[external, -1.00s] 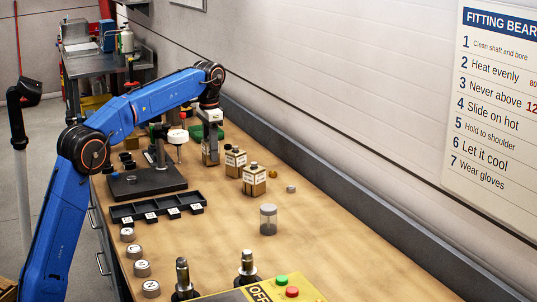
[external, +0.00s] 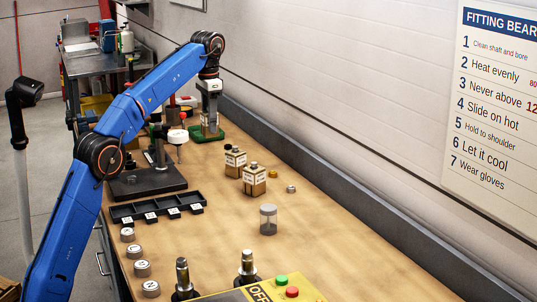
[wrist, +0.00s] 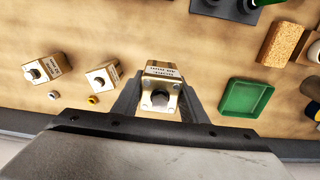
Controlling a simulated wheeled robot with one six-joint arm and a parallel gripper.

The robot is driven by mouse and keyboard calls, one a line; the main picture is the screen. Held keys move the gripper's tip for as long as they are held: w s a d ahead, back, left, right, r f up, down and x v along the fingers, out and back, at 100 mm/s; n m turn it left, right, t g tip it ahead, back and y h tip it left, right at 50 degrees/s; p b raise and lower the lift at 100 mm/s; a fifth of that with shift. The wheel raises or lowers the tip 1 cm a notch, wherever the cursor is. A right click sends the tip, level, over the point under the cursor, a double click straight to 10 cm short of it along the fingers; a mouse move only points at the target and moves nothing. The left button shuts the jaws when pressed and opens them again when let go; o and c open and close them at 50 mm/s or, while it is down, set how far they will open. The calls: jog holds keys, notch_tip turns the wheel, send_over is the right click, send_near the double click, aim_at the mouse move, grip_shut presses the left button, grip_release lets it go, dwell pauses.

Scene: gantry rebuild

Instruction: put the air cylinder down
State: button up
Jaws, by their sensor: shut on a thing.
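The air cylinder (wrist: 161,86), a tan block with a white label and a dark round port on a silver end, sits between the two fingers of my gripper (wrist: 160,78) in the wrist view. My gripper is shut on it. In the external view my gripper (external: 210,128) points down near the green tray (external: 196,135) at the back of the bench. The cylinder is small there, and its clearance above the bench is hard to judge. The wrist view shows the green tray (wrist: 246,98) to the right of the cylinder, apart from it.
Two similar labelled tan blocks (external: 235,162) (external: 254,180) stand nearer the camera, beside small brass and silver pieces. A black press stand (external: 145,183) and a black compartment tray (external: 157,207) are to the left.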

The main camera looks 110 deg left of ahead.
jog(key=w+d, duration=1.2)
jog(key=w, duration=0.3)
jog(key=w+d, duration=1.2)
jog(key=w, duration=0.3)
jog(key=shift+s+f, duration=0.15)
jog(key=shift+f, duration=4.7)
jog(key=shift+f, duration=0.1)
jog(key=o, duration=1.4)
jog(key=shift+r, duration=6.1)
